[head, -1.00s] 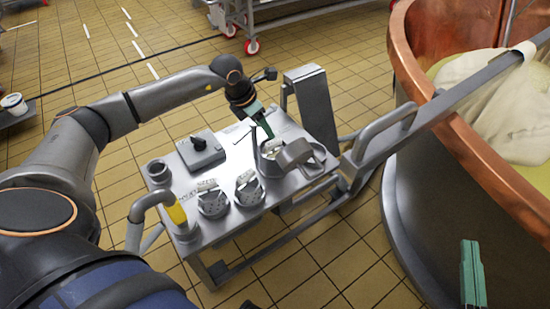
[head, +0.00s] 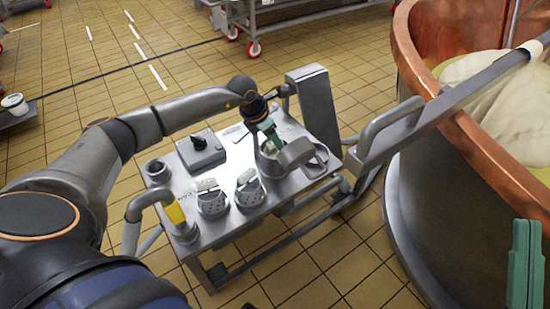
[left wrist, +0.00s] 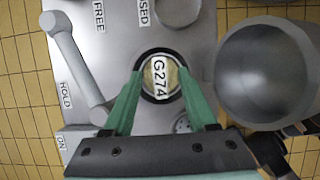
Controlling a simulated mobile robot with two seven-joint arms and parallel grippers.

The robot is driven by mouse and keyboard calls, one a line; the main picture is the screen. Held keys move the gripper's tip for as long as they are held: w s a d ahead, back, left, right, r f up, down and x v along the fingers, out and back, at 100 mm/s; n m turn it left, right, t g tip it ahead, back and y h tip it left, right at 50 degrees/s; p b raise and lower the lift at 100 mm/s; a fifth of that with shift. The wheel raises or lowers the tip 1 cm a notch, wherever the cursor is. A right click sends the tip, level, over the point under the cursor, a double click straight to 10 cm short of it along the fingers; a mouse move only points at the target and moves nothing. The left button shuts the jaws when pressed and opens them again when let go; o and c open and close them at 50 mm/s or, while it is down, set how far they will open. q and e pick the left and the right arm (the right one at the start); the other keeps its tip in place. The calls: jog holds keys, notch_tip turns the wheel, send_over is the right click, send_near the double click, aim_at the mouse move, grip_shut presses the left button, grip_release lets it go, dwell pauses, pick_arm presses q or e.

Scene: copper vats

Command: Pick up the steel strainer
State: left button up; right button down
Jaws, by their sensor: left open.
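My left gripper (head: 270,137) is open, pointing down over a round container at the table's back right. A perforated piece (left wrist: 183,125) is partly hidden by a finger. My right gripper (head: 523,265) shows at the lower right.
A grey lever box (head: 201,151) and a yellow-banded pipe (head: 174,212) are on the table. A copper vat (head: 465,145) stands right; open floor lies left.

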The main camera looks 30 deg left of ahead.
pick_arm(q)
grip_shut()
dwell(0.4)
